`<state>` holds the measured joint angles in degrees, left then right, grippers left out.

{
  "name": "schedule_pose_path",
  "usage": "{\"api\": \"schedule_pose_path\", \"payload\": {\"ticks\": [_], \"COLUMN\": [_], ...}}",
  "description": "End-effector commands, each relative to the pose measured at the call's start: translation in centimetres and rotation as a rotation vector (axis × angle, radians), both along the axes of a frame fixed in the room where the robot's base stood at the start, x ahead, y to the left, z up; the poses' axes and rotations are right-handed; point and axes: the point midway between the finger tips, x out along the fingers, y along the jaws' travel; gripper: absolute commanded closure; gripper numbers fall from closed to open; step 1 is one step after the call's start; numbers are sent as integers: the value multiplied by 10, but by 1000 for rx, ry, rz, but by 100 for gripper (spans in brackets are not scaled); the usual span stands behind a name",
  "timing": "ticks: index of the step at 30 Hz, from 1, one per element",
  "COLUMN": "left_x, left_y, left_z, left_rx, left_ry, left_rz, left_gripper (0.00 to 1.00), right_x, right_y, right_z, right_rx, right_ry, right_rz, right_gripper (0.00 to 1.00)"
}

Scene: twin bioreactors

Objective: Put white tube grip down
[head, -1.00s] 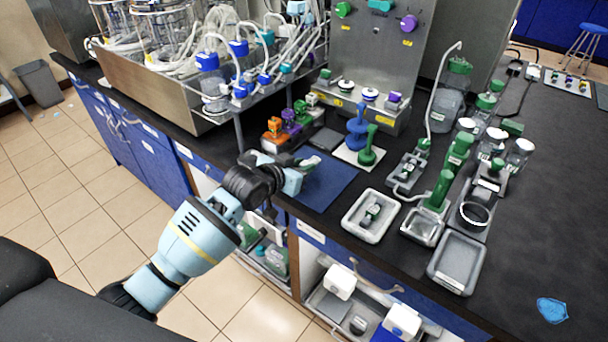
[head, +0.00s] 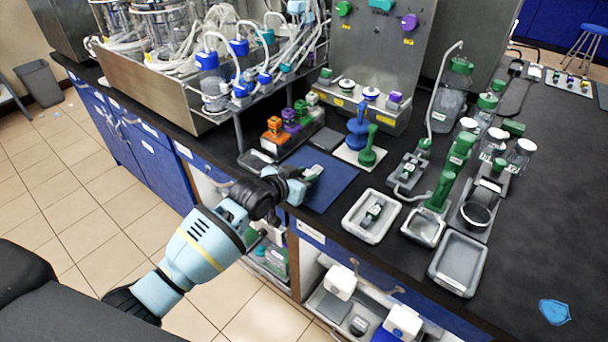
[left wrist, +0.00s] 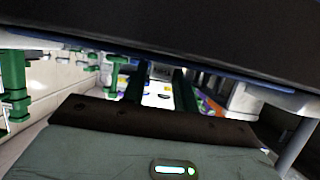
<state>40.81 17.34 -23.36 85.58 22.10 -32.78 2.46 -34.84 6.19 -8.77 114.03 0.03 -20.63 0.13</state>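My left gripper (head: 312,172) is low over the blue mat (head: 328,188) on the bench, fingertips towards the back right. Its green fingers (left wrist: 160,88) are a little apart in the left wrist view, with a small white piece between them that looks like the white tube grip (left wrist: 158,94). Most of this piece is hidden by the fingers, and I cannot tell whether it touches the mat. My right gripper is in neither view.
A row of orange, purple and green grips (head: 275,128) stands behind the mat. A white plate (head: 352,158) with blue and green stands is to its right. A white tray (head: 370,215) stands front right. The mat's right part is clear.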

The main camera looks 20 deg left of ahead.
Motion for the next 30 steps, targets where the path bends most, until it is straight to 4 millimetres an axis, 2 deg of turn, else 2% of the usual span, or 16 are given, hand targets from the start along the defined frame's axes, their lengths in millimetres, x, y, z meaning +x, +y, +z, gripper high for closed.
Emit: {"api": "schedule_pose_path", "payload": {"ticks": [1,3,14,20,30], "left_x": [0,0,0,-20,-74], "left_y": [0,0,0,8,27], "left_z": [1,1,6,15,38], "left_rx": [0,0,0,2,1], "left_ry": [-1,-1,-4,-4,-3], "left_rz": [0,0,0,-1,-1], "left_gripper": [64,55,55,55,55], "right_x": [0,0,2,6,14], "right_y": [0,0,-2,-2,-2], "right_z": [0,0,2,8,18], "right_rx": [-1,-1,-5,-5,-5], "right_ry": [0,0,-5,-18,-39], "right_rz": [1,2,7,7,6], "right_gripper": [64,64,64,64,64]}}
